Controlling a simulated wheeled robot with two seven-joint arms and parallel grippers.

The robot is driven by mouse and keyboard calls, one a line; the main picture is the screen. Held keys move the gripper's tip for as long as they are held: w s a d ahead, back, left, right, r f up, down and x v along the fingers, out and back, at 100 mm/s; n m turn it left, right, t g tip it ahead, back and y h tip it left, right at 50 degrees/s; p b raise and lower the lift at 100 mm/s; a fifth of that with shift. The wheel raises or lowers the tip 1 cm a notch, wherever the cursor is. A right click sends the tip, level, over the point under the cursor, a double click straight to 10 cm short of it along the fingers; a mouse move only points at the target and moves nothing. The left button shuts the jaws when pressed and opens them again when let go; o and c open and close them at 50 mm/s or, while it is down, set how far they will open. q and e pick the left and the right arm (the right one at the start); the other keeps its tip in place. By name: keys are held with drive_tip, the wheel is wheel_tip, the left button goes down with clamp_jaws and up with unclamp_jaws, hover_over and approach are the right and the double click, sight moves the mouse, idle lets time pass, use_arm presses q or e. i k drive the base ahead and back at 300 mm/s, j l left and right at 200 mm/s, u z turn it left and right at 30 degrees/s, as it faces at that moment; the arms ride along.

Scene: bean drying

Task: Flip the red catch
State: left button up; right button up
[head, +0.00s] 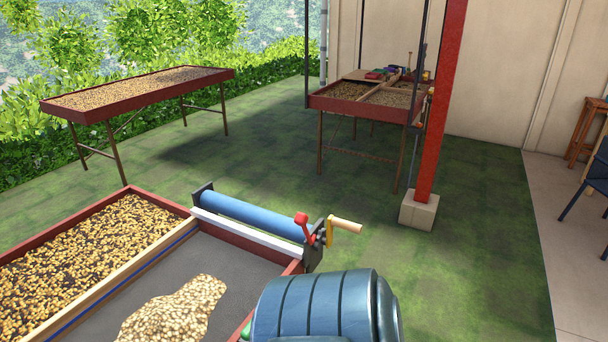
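The red catch (304,228) is a small lever with a round knob. It stands at the right end of a blue roller (248,214), beside a dark end bracket (313,256). Its knob points up and a little left. Just right of it are a yellow piece (329,232) and a pale wooden crank handle (346,226). The roller lies along the far edge of the near drying tray, behind a white bar (245,231). Neither of my grippers shows in the head view, and nothing visible touches the catch.
The near tray (105,212) holds spread beans on the left and a pale bean pile (180,312) on the right, split by a wooden divider (120,275). Two bean tables (140,87) (365,106) stand farther back. A red post (437,110) rises behind right. Green floor right of the crank is clear.

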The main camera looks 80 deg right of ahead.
sight(301, 218)
drive_tip(key=z, duration=2.5)
